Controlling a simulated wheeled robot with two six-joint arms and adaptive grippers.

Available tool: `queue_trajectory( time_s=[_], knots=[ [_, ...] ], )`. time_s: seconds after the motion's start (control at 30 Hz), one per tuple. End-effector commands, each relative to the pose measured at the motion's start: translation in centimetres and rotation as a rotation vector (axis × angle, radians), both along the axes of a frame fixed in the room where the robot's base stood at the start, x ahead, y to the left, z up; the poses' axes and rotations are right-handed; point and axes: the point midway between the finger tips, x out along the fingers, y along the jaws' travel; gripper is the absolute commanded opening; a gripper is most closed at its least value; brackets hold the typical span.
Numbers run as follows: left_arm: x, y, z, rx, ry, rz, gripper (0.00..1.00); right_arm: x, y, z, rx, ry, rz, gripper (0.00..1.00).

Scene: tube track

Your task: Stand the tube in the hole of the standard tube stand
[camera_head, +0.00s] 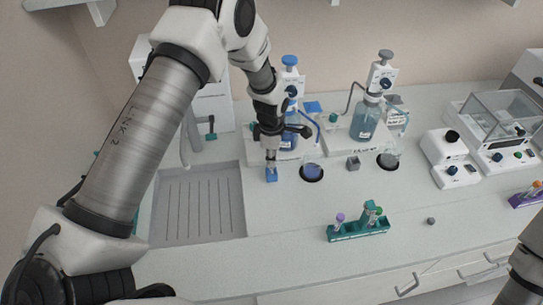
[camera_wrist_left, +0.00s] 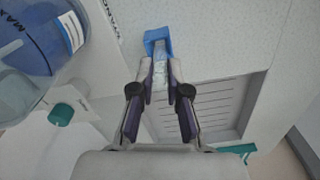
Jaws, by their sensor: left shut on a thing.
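My left gripper (camera_head: 271,163) points down over a small blue tube stand (camera_head: 271,175), just right of the sink. In the left wrist view the gripper (camera_wrist_left: 161,72) is shut on a clear tube (camera_wrist_left: 160,62), which lies between the two fingers. The tube's far end meets the blue stand (camera_wrist_left: 157,36). I cannot tell how deep it sits in the hole. In the head view the tube is mostly hidden by the fingers. My right gripper is out of view.
A sink (camera_head: 195,208) lies left of the stand. Flasks in dark rings (camera_head: 312,173), a grey block (camera_head: 353,163) and bottle dispensers (camera_head: 366,118) stand to the right. A green rack (camera_head: 358,230) with capped tubes is near the front edge.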

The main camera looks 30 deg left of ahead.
Motion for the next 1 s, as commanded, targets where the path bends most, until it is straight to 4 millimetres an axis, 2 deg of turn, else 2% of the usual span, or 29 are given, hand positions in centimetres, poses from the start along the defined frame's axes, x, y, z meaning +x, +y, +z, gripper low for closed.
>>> queue_trajectory(
  time_s=[0.23,0.27,0.3,0.33,0.9,1.0],
  knots=[
    [0.00,-0.01,-0.20,0.000,0.000,0.000,0.00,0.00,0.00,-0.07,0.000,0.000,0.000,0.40],
    [0.00,-0.01,-0.20,0.000,0.000,0.000,0.22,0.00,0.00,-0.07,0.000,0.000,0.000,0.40],
    [0.01,-0.01,-0.20,0.000,0.000,0.000,0.36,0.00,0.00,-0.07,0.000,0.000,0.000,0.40],
    [0.00,-0.01,-0.20,0.000,0.000,0.000,0.44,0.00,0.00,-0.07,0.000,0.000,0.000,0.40],
    [0.01,0.00,-0.16,0.000,0.000,0.000,0.44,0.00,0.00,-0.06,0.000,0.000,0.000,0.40],
    [0.08,0.00,0.42,0.000,-0.002,0.000,0.44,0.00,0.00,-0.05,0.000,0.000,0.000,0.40]
  ],
)
